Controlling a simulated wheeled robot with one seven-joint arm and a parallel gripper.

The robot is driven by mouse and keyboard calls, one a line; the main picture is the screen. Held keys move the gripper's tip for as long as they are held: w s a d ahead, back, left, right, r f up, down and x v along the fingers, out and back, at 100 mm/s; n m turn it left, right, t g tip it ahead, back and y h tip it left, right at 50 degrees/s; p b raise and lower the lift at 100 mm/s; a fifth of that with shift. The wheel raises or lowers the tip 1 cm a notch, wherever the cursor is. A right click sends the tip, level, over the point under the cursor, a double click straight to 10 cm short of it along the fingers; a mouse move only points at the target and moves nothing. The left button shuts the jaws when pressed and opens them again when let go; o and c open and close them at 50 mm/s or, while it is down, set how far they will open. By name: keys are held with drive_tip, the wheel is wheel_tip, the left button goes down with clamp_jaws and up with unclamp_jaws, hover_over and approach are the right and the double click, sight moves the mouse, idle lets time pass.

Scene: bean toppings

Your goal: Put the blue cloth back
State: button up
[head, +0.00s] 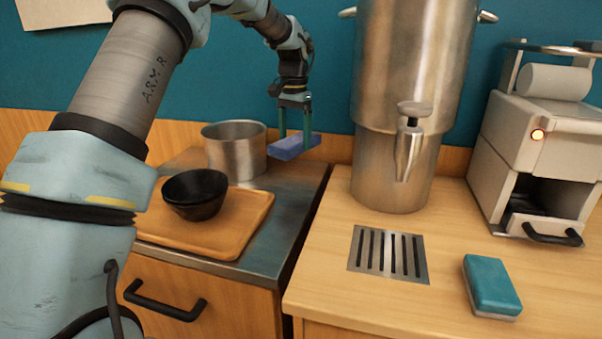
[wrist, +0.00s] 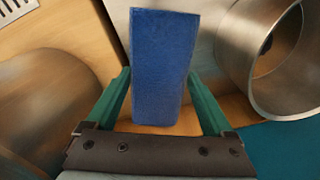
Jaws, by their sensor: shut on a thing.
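The blue cloth (head: 291,148) is a flat, folded block held in the air between the metal pot and the big steel urn. My gripper (head: 294,136) is shut on it, with green fingers on both sides. In the wrist view the cloth (wrist: 160,65) stretches lengthwise away from my gripper (wrist: 162,108), between the two green fingers. A teal block with a pale underside (head: 491,285), like a sponge, lies on the right counter.
The steel urn (head: 410,70) with a tap stands right of my gripper. The metal pot (head: 235,150) is to its left, behind a wooden tray (head: 225,235) with black bowls (head: 195,194). A slotted drain grate (head: 388,254) and a beige machine (head: 540,130) are on the right counter.

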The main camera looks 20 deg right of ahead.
drive_tip(key=p, duration=0.1)
hover_over(295, 182)
wheel_tip(295, 182, down, 6)
drive_tip(key=shift+w+d, duration=0.1)
drive_tip(key=shift+d, duration=0.05)
drive_tip(key=shift+f+p, duration=0.4)
drive_tip(key=shift+f, duration=1.6)
drive_tip(key=o, duration=1.1)
drive_tip(key=shift+f, duration=0.1)
drive_tip(key=shift+c, duration=0.2)
wheel_tip(295, 182, up, 12)
drive_tip(key=shift+r+b, duration=0.15)
drive_tip(key=shift+b, duration=1)
